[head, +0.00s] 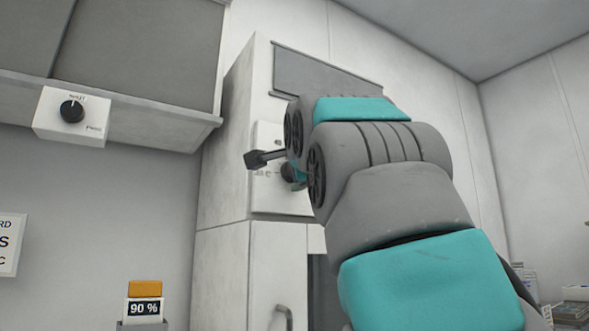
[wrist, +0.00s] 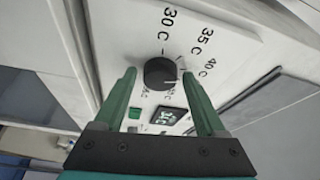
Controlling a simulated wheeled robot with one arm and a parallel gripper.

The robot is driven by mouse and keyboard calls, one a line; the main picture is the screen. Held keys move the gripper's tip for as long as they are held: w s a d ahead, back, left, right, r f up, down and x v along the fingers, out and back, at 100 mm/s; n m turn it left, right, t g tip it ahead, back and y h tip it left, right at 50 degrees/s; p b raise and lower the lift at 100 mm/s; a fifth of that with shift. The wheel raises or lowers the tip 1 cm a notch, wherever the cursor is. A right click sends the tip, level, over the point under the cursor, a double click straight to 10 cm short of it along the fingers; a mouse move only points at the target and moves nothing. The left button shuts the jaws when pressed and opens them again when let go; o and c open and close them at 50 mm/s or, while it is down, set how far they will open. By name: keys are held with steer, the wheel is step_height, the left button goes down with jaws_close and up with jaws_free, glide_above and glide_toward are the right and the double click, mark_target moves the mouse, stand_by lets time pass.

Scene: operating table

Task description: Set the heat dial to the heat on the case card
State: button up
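The heat dial (wrist: 160,73) is a round black knob on a white panel with 30 C, 35 C and 40 C printed around it. Other labels there are partly hidden. Its pointer setting is hard to read. My gripper (wrist: 159,75) is open, with one green finger on each side of the dial. I cannot tell whether the fingers touch it. A small dark display (wrist: 171,118) sits by the dial; its digits are unclear. In the head view my arm covers most of this panel (head: 268,135). The case card (head: 8,245) is cut off at the left edge, its heat not readable.
A white box with another black knob (head: 72,110) hangs under the grey cupboard (head: 130,60) at the left. An orange block (head: 145,288) stands above a 90 % sign (head: 144,309) below. A tall white cabinet (head: 225,195) carries the dial panel.

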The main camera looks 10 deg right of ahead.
steer(key=shift+o, duration=0.7)
steer(key=s+b, duration=0.1)
steer(key=s, duration=0.6)
steer(key=shift+s+a+f, duration=0.2)
steer(key=shift+s+a, duration=0.1)
steer(key=shift+s, duration=0.1)
